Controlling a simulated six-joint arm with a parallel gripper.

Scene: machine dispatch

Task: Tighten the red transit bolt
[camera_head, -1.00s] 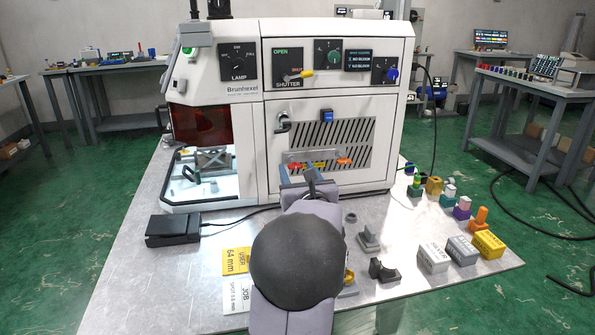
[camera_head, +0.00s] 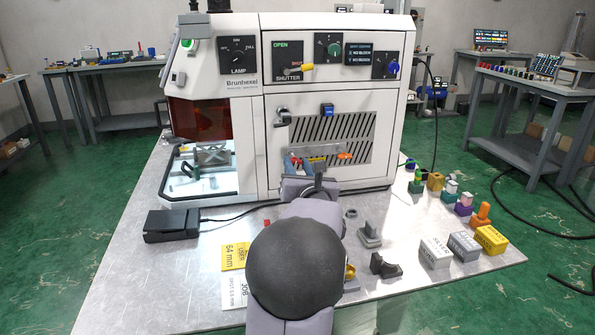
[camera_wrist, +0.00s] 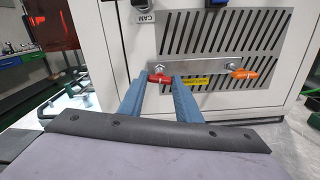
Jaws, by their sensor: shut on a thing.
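The red transit bolt (camera_wrist: 160,77) has a lever-like handle and sits at the left end of a metal bar (camera_wrist: 205,68) on the machine's slotted front panel. In the wrist view the handle lies between the tips of my gripper's blue fingers (camera_wrist: 160,84), which are shut on it. In the head view my gripper (camera_head: 304,164) is at the bar, and the red bolt is mostly hidden by the fingers and my arm. An orange bolt (camera_wrist: 243,73) sits at the bar's right end; it also shows in the head view (camera_head: 344,156). A yellow label (camera_wrist: 195,82) lies between the bolts.
Grey fixture pieces (camera_head: 370,234) and several labelled blocks (camera_head: 436,252) stand on the table at right. A black pedal box (camera_head: 171,224) is at left.

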